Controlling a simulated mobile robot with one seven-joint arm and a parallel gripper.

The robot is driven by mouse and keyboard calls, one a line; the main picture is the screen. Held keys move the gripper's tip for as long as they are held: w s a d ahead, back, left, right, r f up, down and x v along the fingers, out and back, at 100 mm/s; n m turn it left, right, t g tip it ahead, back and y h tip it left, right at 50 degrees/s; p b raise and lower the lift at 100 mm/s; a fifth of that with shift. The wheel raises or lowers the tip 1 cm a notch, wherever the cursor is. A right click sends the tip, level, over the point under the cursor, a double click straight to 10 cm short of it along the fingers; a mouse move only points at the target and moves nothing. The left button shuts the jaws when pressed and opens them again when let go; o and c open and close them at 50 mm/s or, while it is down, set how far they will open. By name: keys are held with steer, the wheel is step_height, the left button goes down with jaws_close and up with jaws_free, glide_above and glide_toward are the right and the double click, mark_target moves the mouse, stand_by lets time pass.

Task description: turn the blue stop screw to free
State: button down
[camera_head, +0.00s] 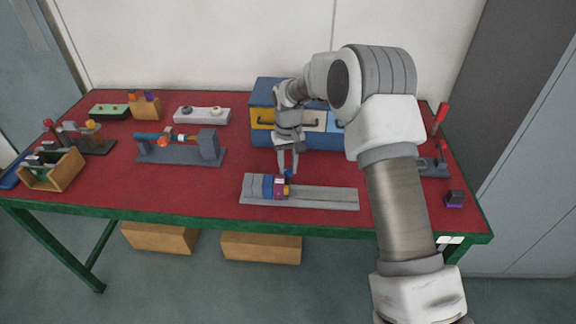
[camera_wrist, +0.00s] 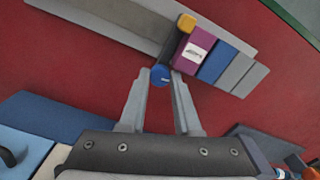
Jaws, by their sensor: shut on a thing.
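The blue stop screw (camera_wrist: 160,75) shows as a round blue head with a pale mark, beside a purple block (camera_wrist: 188,57) with a white label. In the head view the blue screw (camera_head: 289,174) is a small spot under my fingers. My gripper (camera_wrist: 163,80) is shut on the screw, its fingertips at either side of the head. In the head view my gripper (camera_head: 288,173) points down over the grey rail (camera_head: 325,197). The purple block (camera_head: 280,189) sits on the rail. The screw's shaft is hidden.
A blue drawer cabinet (camera_head: 263,96) stands close behind my gripper. A grey fixture (camera_head: 182,152) stands to the left on the red table.

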steer(key=shift+n, duration=0.4)
steer(key=c, duration=0.6)
jaws_free()
steer(key=shift+a, duration=0.1)
